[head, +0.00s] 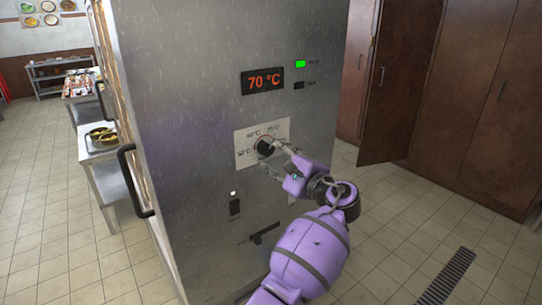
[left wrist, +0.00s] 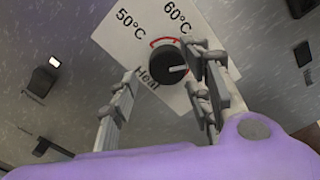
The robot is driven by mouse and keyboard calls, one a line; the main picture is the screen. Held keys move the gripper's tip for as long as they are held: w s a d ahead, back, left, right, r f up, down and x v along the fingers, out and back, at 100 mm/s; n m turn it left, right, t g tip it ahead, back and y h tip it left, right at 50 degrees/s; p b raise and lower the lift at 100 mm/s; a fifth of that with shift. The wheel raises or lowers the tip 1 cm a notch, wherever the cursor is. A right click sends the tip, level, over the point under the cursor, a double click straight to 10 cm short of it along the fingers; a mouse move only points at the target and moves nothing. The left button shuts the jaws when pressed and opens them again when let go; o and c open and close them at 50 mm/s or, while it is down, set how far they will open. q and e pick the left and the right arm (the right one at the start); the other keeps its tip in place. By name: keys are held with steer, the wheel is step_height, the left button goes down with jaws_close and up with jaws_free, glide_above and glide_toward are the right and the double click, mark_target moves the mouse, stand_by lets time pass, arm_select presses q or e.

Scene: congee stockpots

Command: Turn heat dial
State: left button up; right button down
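The heat dial (head: 265,147) is a round black knob on a white label plate (head: 243,153) on the front of a tall steel cabinet. In the left wrist view the dial (left wrist: 168,66) has a pale pointer line aimed right, with 50°C, 60°C and a red arc printed around it. My left gripper (head: 271,156) is at the dial with its fingers spread apart. In the left wrist view one finger of the left gripper (left wrist: 163,84) is close beside the dial's right side; the other is lower left, apart from it. Contact cannot be told. My right gripper is not in view.
A display (head: 262,81) on the cabinet reads 70 °C, beside a lit green indicator (head: 300,64). A dark handle (head: 135,181) sticks out from the cabinet's left side. Brown lockers (head: 485,100), one door ajar, stand at right.

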arm_select(q)
steer(key=v, duration=1)
steer(key=shift+s+d, duration=0.15)
steer(key=shift+s, duration=0.1)
steer(key=w+d+n+t+h, duration=0.1)
steer(key=w+d+h, duration=0.2)
steer(key=d+h, duration=0.2)
steer(key=s+a+f+n+g+h, duration=0.1)
steer(key=a+f+n+h, duration=0.25)
steer(key=f, duration=0.65)
steer(key=s+a+f+n+g+h, duration=0.1)
steer(key=s+a+f+n+h, duration=0.2)
steer(key=f, duration=0.7)
steer(key=s+a+f+n+g, duration=0.1)
steer(key=s+a+f+n, duration=0.2)
steer(key=s+a+f, duration=0.5)
steer(key=s+a+f+n+g, duration=0.2)
steer(key=s+a+f, duration=0.6)
steer(key=s, duration=0.8)
steer(key=s+a+f+n+g, duration=0.1)
steer(key=s+a+f+n, duration=0.3)
steer(key=s+a+f, duration=0.4)
steer(key=s+f, duration=0.1)
steer(key=s, duration=0.3)
steer(key=shift+a+g, duration=0.2)
steer(key=shift+g, duration=0.1)
